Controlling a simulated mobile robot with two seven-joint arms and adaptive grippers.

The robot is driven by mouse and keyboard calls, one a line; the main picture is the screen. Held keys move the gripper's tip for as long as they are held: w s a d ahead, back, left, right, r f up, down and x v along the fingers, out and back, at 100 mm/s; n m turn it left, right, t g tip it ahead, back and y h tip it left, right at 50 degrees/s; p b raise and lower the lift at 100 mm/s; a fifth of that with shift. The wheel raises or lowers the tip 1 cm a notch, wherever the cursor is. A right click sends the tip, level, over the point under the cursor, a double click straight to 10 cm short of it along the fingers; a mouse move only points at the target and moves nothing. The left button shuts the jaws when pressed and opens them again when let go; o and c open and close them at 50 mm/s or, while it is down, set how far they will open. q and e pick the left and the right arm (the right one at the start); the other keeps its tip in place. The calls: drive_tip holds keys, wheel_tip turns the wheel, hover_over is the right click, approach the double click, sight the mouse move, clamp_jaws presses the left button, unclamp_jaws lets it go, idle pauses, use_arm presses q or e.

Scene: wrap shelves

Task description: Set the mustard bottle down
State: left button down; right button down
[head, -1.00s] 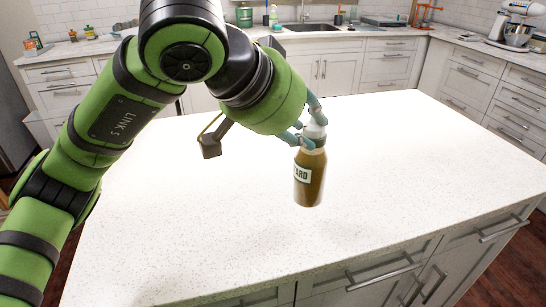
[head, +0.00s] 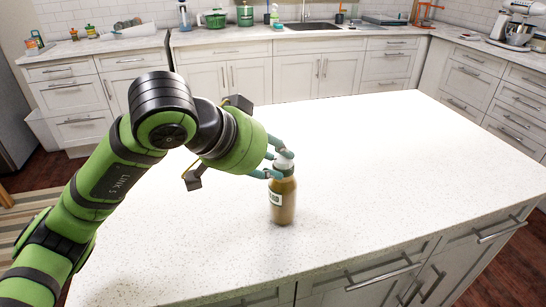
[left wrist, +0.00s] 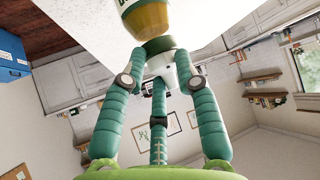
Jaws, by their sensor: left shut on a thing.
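My left gripper (head: 273,165) is shut on the bottle's neck and cap, coming from the left. In the left wrist view the bottle (left wrist: 158,20) sits between the teal fingers (left wrist: 160,75), which close around its cap. My right gripper is in neither view.
The island top around the bottle is bare, with wide free room to the right and behind. Its front edge, above drawers with handles (head: 385,271), lies nearer to me.

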use_arm(q)
drive_tip(key=shift+f, duration=0.1)
drive_tip(key=c, duration=0.9)
unclamp_jaws()
drive_tip(key=shift+r, duration=0.25)
drive_tip(key=b+v, duration=0.1)
drive_tip(key=v, duration=1.1)
drive_tip(key=shift+f, duration=0.15)
